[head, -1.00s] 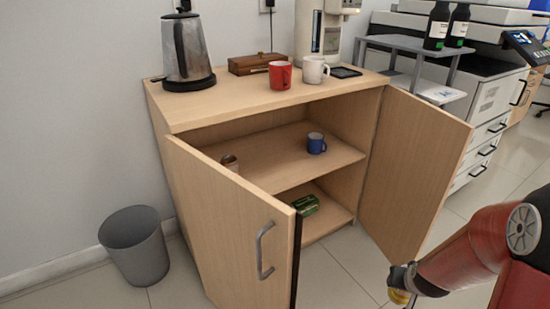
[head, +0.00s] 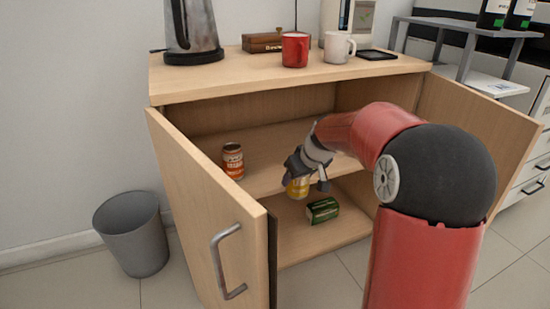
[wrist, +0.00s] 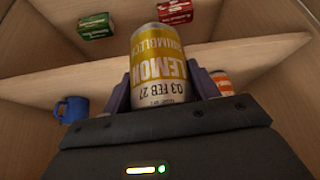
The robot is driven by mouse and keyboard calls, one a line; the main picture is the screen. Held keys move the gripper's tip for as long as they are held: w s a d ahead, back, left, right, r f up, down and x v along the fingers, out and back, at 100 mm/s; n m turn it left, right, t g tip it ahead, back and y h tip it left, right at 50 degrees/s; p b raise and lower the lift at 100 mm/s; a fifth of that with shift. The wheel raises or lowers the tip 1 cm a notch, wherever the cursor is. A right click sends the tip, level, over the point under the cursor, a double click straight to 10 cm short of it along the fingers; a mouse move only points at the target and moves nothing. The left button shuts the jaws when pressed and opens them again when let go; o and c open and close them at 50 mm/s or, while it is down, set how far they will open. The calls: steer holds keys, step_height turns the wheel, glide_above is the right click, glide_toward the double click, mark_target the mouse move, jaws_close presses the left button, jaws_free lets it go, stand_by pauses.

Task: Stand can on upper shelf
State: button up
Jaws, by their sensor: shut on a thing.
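My gripper (head: 306,176) is shut on a yellow can (head: 298,188) in front of the cabinet. In the wrist view the yellow can (wrist: 158,68) sits between both fingers, its "LEMON" lettering upside down in the picture. In the head view it overlaps the front edge of the upper shelf (head: 268,176). I cannot tell its exact gap from the edge. An orange can (head: 232,160) stands upright at the left of the upper shelf. It also shows in the wrist view (wrist: 222,82). My arm hides the shelf's right part in the head view.
A blue mug (wrist: 72,108) shows in the wrist view. A green box (head: 322,210) lies on the lower shelf, and a red box (wrist: 175,11) shows in the wrist view. The open left door (head: 205,200) and right door (head: 485,125) flank the opening. A grey bin (head: 132,232) stands left.

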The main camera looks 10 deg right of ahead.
steer(key=w+a, duration=0.1)
steer(key=w, duration=0.3)
steer(key=w+a, duration=0.2)
steer(key=w, duration=0.3)
steer(key=w+a+p, duration=0.1)
steer(key=w, duration=0.4)
steer(key=shift+w+a+r, duration=0.2)
steer(key=shift+w+a, duration=0.05)
steer(key=shift+a, duration=0.05)
steer(key=shift+w+a+f, duration=0.2)
steer(key=shift+w+f, duration=0.1)
steer(key=shift+w, duration=0.3)
steer(key=shift+w+a+f, duration=0.15)
steer(key=shift+w+f, duration=0.1)
steer(key=shift+w, duration=0.35)
steer(key=shift+f, duration=0.2)
steer(key=shift+f, duration=0.15)
steer(key=o, duration=1.2)
steer(key=shift+s, duration=0.1)
